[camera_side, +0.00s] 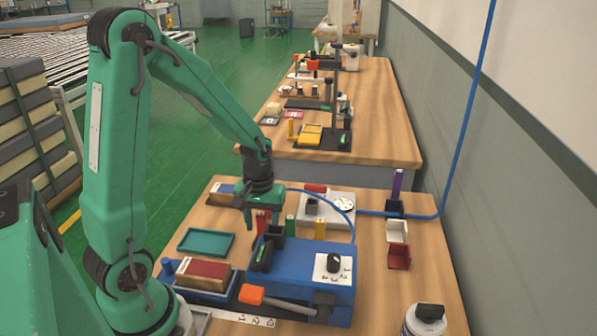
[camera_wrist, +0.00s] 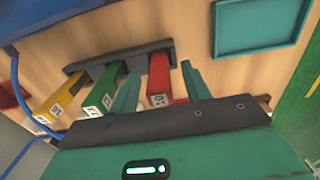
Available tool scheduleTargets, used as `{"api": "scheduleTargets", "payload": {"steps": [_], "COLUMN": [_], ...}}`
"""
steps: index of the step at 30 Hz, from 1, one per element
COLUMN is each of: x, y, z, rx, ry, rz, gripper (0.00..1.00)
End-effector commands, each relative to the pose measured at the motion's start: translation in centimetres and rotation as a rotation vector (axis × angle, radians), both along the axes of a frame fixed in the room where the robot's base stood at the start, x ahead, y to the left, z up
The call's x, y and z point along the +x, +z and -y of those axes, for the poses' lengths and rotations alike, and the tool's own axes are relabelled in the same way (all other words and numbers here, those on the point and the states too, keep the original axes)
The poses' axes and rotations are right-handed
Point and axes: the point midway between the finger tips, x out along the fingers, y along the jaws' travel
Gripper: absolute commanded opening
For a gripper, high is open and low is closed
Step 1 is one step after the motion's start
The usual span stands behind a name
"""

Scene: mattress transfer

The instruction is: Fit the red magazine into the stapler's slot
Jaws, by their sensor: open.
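The red magazine (camera_wrist: 159,78) stands in a dark rack (camera_wrist: 122,61) beside a green and a yellow magazine. In the wrist view it shows between the two spread fingers of my gripper (camera_wrist: 160,70), with a gap on each side. In the side view, my gripper (camera_side: 262,222) is low over the rack, and the red magazine (camera_side: 261,224) is partly hidden by it. My gripper is open and holds nothing. The blue stapler (camera_side: 295,262) stands in front of the rack, with a dial panel and an orange-tipped lever. I cannot make out its slot clearly.
The green magazine (camera_side: 291,227) and yellow magazine (camera_side: 320,228) stand close to the right. A teal tray (camera_side: 206,242) lies left of the stapler, behind a brown-red block (camera_side: 203,273). A white device (camera_side: 327,207) with a blue hose is behind. Bare wood shows right of the stapler.

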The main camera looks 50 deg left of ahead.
Motion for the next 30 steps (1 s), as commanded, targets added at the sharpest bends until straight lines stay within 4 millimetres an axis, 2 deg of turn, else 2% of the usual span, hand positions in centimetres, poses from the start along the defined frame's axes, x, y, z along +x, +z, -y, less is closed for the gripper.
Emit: {"api": "scheduleTargets", "payload": {"steps": [5,12,13,23,30], "x": [0.0,0.0,0.0,0.0,0.1], "y": [0.0,0.0,0.0,0.2,1.7], "z": [0.0,0.0,0.0,0.0,0.0], "rx": [0.0,0.0,0.0,0.0,0.001], "ry": [0.0,0.0,0.0,0.0,0.0], "rz": [0.0,0.0,0.0,0.001,0.004], "gripper": [0.47,0.02,0.0,0.0,0.0]}}
